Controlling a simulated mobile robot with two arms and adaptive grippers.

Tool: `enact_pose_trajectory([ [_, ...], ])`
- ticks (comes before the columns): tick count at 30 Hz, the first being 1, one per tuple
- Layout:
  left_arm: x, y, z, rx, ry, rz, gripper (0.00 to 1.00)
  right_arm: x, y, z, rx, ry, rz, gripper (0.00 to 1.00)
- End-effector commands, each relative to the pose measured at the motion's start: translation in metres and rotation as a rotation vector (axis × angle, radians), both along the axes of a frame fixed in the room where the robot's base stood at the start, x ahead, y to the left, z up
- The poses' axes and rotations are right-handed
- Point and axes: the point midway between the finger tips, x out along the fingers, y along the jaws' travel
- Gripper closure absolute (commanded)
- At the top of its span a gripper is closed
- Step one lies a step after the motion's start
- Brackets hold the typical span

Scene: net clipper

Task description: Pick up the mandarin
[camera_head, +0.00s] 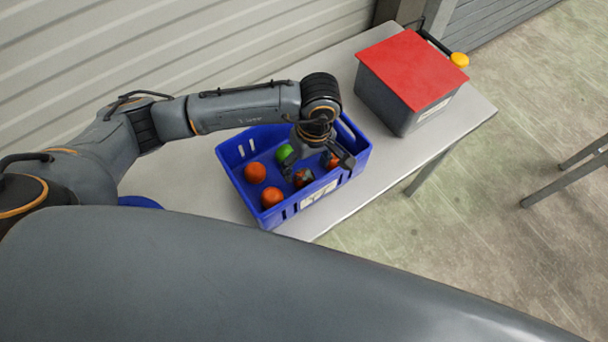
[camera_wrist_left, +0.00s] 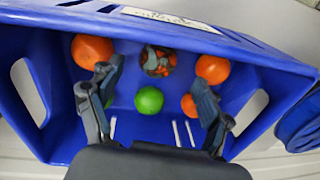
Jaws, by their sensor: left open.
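Several round orange fruits that look like mandarins lie in a blue crate (camera_head: 229,163). In the head view, one mandarin (camera_head: 255,172) and another (camera_head: 272,197) are at the crate's left, and a third (camera_head: 332,160) is at the right, partly behind my gripper. In the left wrist view these show at upper left (camera_wrist_left: 92,50), right (camera_wrist_left: 212,68) and lower right (camera_wrist_left: 188,105), the last partly covered by a finger. My left gripper (camera_head: 318,165) points down into the crate, fingers spread, with nothing held. Its fingers (camera_wrist_left: 156,78) also show in the wrist view. My right gripper is not in view.
A green round fruit (camera_wrist_left: 149,100) and a patchy orange-and-grey object (camera_wrist_left: 158,60) lie between the mandarins. The crate walls surround the fingers. A grey box with a red lid (camera_head: 412,68) stands farther right on the pale table (camera_head: 385,160). A blue round object (camera_head: 140,202) is at left.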

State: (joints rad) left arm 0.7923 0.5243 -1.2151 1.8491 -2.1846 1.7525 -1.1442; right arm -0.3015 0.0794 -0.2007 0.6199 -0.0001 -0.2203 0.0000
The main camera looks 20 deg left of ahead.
Motion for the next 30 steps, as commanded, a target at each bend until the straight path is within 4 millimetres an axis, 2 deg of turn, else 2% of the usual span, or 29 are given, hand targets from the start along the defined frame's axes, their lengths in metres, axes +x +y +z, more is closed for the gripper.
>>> enact_pose_trajectory([
  [3,0.000,0.002,-0.011,0.001,0.006,0.002,0.21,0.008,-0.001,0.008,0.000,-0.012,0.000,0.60],
  [10,0.001,0.006,-0.044,0.001,0.004,0.002,0.21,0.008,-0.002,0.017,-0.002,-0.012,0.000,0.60],
  [19,0.001,0.006,-0.052,-0.001,0.001,0.001,0.21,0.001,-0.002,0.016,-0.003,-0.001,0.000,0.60],
  [20,0.001,0.006,-0.052,-0.001,0.001,0.001,0.23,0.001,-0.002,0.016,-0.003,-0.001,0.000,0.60],
  [28,0.001,0.006,-0.052,0.000,0.001,0.001,0.79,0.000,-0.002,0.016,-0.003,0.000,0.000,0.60],
  [30,0.001,0.006,-0.051,0.000,0.001,0.001,0.81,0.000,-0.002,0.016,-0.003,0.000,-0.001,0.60],
])
